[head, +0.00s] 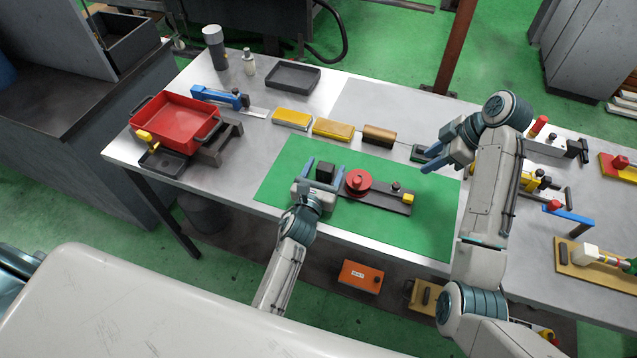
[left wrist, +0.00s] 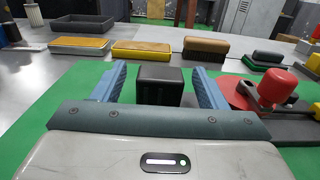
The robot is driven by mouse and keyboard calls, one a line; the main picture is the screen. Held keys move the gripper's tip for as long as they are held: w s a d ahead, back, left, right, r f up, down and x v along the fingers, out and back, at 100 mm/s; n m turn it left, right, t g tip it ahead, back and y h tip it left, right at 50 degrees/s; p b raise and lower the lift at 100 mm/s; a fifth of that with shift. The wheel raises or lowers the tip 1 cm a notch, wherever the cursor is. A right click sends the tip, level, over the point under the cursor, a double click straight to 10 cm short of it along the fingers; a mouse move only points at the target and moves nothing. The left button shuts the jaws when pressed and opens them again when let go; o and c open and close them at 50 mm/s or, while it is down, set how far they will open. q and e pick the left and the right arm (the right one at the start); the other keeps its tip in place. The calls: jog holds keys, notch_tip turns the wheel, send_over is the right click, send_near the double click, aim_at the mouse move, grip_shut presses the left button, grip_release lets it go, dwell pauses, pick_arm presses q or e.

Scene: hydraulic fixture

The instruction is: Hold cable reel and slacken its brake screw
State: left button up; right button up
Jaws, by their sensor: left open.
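The red cable reel (head: 358,181) sits on a dark base plate (head: 375,198) on the green mat (head: 275,190). A black knob (head: 396,187) and a yellow block (head: 408,198) are at the plate's right end. I cannot tell which part is the brake screw. The reel also shows at the right of the left wrist view (left wrist: 240,95). My left gripper (head: 323,168) is open just left of the reel. A black block (left wrist: 160,87) shows between its blue fingers, with gaps on both sides. My right gripper (head: 431,150) is open and empty above the mat's right edge.
Yellow (head: 291,118) and brown (head: 379,135) blocks line the mat's far side. A red tray (head: 175,123) stands at left, a black tray (head: 293,76) at the back. The mat's front left is clear.

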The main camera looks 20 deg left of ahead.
pick_arm(q)
jog(key=shift+w, duration=1.2)
jog(key=c, duration=1.3)
